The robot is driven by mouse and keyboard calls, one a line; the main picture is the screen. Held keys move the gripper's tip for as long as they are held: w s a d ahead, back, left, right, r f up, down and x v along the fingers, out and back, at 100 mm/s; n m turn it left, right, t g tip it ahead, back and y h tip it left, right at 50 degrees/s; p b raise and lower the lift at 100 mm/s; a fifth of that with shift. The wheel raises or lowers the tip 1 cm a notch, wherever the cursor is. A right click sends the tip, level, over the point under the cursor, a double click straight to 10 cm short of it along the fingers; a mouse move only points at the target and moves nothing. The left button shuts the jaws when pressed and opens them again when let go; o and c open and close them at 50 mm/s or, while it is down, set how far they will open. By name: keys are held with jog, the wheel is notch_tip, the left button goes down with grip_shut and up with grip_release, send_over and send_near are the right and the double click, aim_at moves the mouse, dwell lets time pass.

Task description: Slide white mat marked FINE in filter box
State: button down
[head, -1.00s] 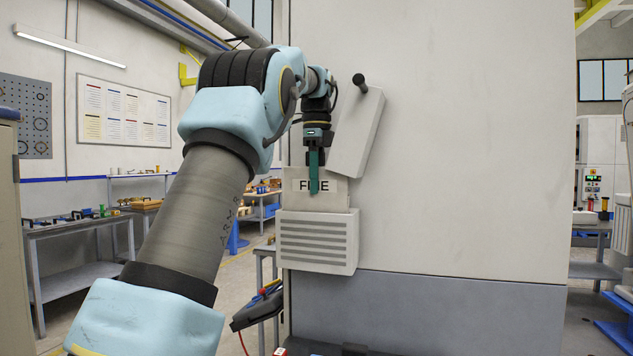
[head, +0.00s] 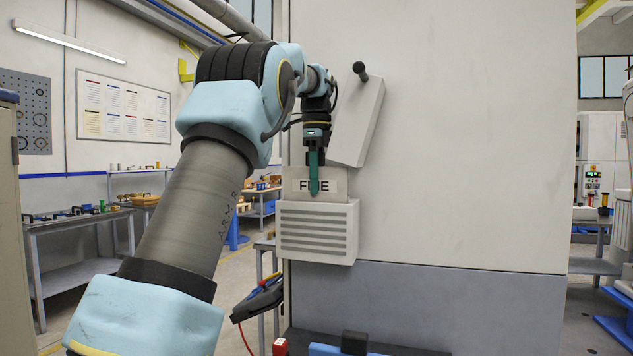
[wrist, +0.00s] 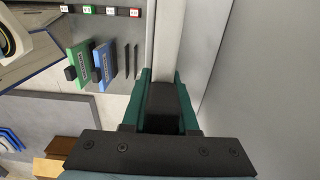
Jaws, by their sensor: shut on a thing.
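The white mat marked FINE (head: 299,186) stands upright at the filter box (head: 318,232), its lower part hidden inside or behind the box's upper edge. The label and the mat's upper part show above the box. My gripper (head: 314,188) comes down from above with its green fingers over the middle of the mat, covering part of the lettering. It is shut on the mat. The box is pale with dark slots across its front, fixed to the wall.
A pale tilted panel with a black knob (head: 359,110) is on the wall, close right of my gripper. Below, the wrist view shows a grey surface with a blue board (wrist: 104,65) and a green board (wrist: 79,65). The wall to the right is clear.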

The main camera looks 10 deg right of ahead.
jog(key=shift+f+b, duration=0.6)
jog(key=shift+f, duration=0.35)
jog(key=c, duration=0.6)
grip_release()
jog(key=shift+r, duration=0.1)
notch_tip(320, 180, up, 11)
jog(key=p, duration=0.4)
jog(key=shift+f, duration=0.2)
